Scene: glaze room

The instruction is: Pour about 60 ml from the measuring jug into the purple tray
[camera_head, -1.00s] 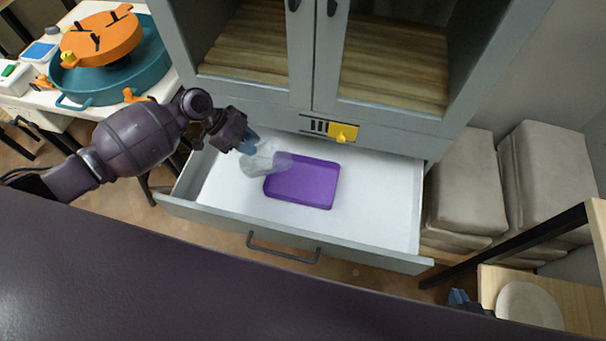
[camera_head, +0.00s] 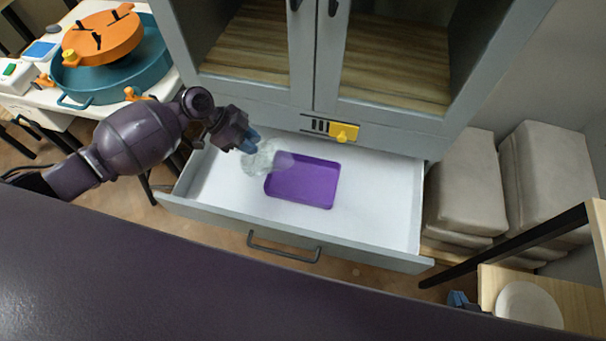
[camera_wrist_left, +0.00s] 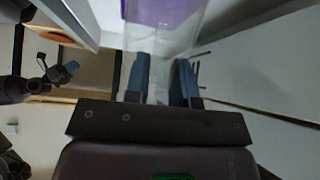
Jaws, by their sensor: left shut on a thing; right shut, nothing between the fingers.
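The purple tray (camera_head: 303,182) lies flat in the open drawer. It also shows in the wrist view (camera_wrist_left: 160,12). The clear measuring jug (camera_head: 258,164) is held at the tray's left side, tilted right, with its mouth end overlapping the tray's upper left part. Its liquid level cannot be made out. My left gripper (camera_head: 250,142) is shut on the jug; in the wrist view its blue fingers (camera_wrist_left: 160,82) stand on both sides of the clear jug (camera_wrist_left: 160,42). My right gripper (camera_head: 458,298) is shut and empty at the lower right, partly hidden; it also shows in the wrist view (camera_wrist_left: 64,73).
The white drawer (camera_head: 385,205) has free floor right of the tray. The grey cabinet (camera_head: 240,106) rises behind it, with a yellow-marked panel (camera_head: 343,132). A teal basin with an orange top (camera_head: 102,40) stands at left. A wooden shelf with a pale disc (camera_head: 528,306) is lower right.

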